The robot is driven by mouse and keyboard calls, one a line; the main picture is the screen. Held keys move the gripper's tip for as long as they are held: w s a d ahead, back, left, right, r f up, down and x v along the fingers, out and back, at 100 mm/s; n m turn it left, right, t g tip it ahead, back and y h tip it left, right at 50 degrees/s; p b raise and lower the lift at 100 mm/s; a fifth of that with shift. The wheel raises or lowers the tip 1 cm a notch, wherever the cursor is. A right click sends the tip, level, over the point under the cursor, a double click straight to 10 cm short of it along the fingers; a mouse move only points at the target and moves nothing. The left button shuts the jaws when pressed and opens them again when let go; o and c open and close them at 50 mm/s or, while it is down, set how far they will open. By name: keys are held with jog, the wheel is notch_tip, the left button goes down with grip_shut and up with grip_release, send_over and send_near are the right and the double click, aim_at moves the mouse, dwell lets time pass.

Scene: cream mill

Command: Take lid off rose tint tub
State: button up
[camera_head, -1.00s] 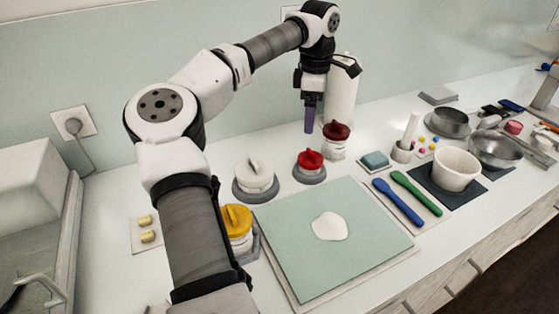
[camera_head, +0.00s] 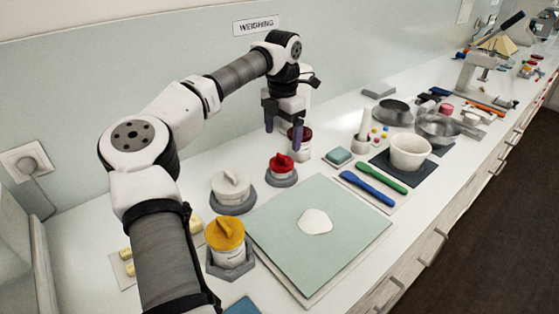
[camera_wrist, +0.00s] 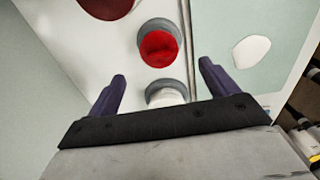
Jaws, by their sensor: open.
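A tub with a bright red lid (camera_head: 281,162) sits in a round grey holder; the lid is on, and it also shows in the wrist view (camera_wrist: 158,48). A jar with a dark red lid (camera_head: 306,134) stands behind it, partly hidden by a finger, and its lid shows at the top edge of the wrist view (camera_wrist: 105,4). I cannot read which label says rose tint. My gripper (camera_head: 283,129) is open and empty, pointing down above and behind the bright red lid. In the wrist view its two dark fingers (camera_wrist: 162,72) are wide apart, touching no tub.
A green mat (camera_head: 330,240) with a white patch (camera_head: 315,221) lies in front. Blue and green spatulas (camera_head: 367,188) and a white bowl (camera_head: 409,152) are to the right.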

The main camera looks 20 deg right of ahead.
aim_at(282, 156)
jog(key=shift+f+p, duration=1.35)
jog(key=shift+f, duration=2.55)
jog(key=c, duration=1)
